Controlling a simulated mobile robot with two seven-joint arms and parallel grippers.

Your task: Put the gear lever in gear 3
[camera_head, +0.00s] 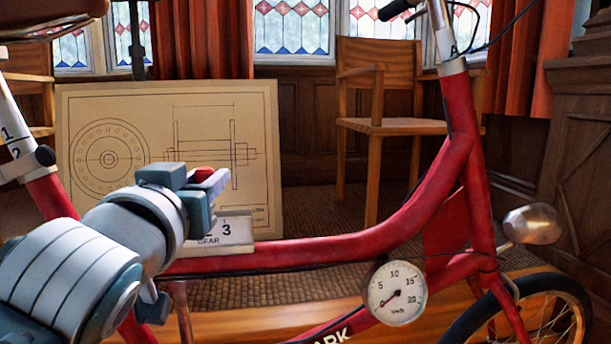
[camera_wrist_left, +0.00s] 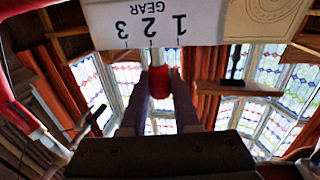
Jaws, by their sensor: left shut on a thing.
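The gear lever's red knob (camera_head: 204,173) shows between the fingertips of my left gripper (camera_head: 210,182), above the bike's red frame tube. In the left wrist view, the red knob (camera_wrist_left: 182,92) is between the two fingers of my left gripper (camera_wrist_left: 163,104), which is shut on it. The white gear plate (camera_head: 232,226) shows the 3 and GEAR in the head view; my gripper hides its left part. In the left wrist view the plate (camera_wrist_left: 205,22) appears upside down with 1, 2 and 3, and the lever stands about in line with the 2.
A red bike frame (camera_head: 350,245) carries a round speedometer (camera_head: 395,293) and a headlamp (camera_head: 531,224). A drawing board (camera_head: 262,110) leans behind it. A wooden chair (camera_head: 375,125) stands farther back. Open space lies above the tube to the right of the gripper.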

